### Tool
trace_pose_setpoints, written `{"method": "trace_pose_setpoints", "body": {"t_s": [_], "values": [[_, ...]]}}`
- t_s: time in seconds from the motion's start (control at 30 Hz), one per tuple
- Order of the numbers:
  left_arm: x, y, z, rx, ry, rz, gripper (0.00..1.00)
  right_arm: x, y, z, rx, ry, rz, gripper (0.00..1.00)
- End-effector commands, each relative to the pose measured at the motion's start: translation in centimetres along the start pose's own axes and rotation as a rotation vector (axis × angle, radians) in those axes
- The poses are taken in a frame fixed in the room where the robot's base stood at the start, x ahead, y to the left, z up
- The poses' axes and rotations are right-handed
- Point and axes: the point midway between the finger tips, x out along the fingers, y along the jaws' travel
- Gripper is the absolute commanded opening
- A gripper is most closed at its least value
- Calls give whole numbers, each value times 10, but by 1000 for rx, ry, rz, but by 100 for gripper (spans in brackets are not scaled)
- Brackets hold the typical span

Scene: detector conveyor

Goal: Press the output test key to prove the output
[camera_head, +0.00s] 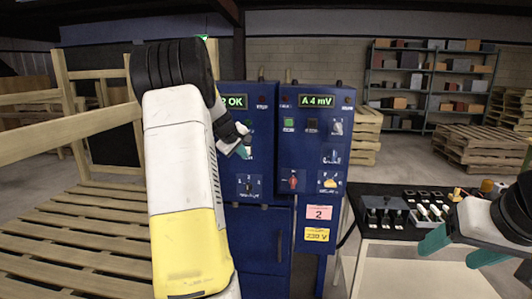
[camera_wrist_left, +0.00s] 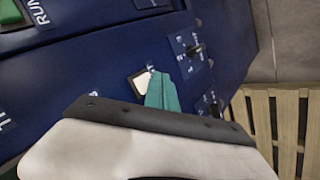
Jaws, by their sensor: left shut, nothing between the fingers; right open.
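The blue control cabinet has a left panel (camera_head: 262,175) with a green display ending in "OK" (camera_head: 235,102) and a right panel (camera_head: 300,150) whose display (camera_head: 317,101) reads "A 4 mV". My left gripper (camera_head: 243,151) is shut and empty in front of the left panel. The key's label is hidden or unreadable. My right gripper (camera_head: 458,250) is open and empty, over the right-hand table.
A dark-topped table (camera_head: 385,258) at right holds several small black and white parts. A wooden pallet (camera_head: 75,235) and wooden frame stand at left. Rotary switches (camera_wrist_left: 196,50) sit beside the white key. Shelves (camera_head: 430,85) and pallets (camera_head: 485,145) stand farther back.

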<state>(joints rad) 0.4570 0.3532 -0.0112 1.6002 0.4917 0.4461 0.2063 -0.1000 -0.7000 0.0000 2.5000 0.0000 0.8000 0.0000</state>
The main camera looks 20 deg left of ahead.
Motion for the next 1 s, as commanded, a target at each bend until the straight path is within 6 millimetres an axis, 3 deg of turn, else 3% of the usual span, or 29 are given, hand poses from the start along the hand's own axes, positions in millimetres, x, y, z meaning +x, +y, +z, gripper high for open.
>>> {"method": "trace_pose_setpoints", "body": {"t_s": [0.43, 1.0], "values": [[-30, -21, 21, -1, 1, 0, 0, 0, 0, 0, 0, 0, 0, 65], [-33, -24, 23, 0, 1, 0, 0, 0, 0, 0, 0, 0, 0, 65]]}}
